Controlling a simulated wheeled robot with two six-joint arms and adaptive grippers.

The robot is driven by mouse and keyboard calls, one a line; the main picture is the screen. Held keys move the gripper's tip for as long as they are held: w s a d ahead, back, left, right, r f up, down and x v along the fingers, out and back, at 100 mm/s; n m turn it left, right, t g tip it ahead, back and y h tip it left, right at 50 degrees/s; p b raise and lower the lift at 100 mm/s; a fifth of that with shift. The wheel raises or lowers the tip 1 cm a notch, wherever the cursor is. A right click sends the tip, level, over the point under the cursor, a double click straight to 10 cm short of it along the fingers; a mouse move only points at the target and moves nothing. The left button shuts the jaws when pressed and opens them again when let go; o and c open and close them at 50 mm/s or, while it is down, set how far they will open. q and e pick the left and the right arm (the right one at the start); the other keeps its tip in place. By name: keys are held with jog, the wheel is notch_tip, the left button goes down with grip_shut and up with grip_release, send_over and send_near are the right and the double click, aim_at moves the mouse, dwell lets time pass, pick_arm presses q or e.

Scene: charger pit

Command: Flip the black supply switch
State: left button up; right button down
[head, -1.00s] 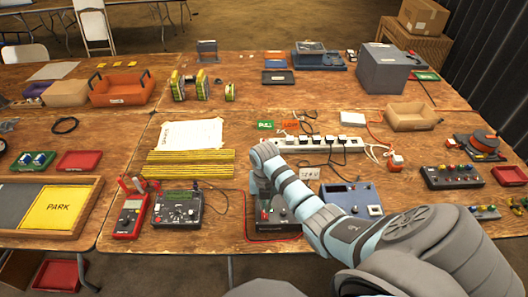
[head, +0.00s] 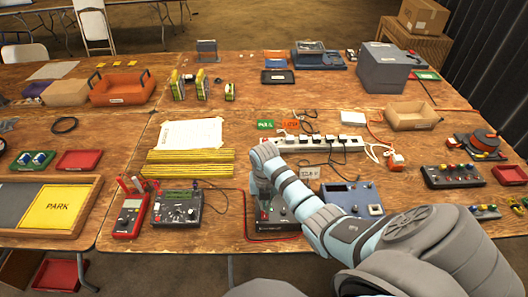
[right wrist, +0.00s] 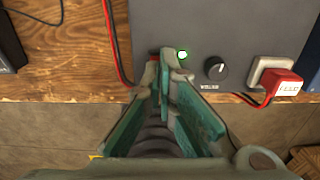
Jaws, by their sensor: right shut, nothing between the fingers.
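The black supply (head: 272,228) is a dark box at the front edge of the table, partly covered by my right arm in the head view. My left gripper is not in view.
A blue-grey instrument (head: 352,197) stands close right of the supply. A meter box (head: 177,207) and a red multimeter (head: 130,215) stand to its left. A red cable (right wrist: 115,45) runs along the supply's left side. A white power strip (head: 318,145) lies behind.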

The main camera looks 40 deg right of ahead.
jog(key=shift+f+b, duration=0.5)
jog(key=shift+f, duration=0.3)
jog(key=shift+r, duration=0.1)
notch_tip(320, 180, up, 5)
jog(key=p, duration=0.6)
notch_tip(320, 180, up, 2)
dwell(0.5)
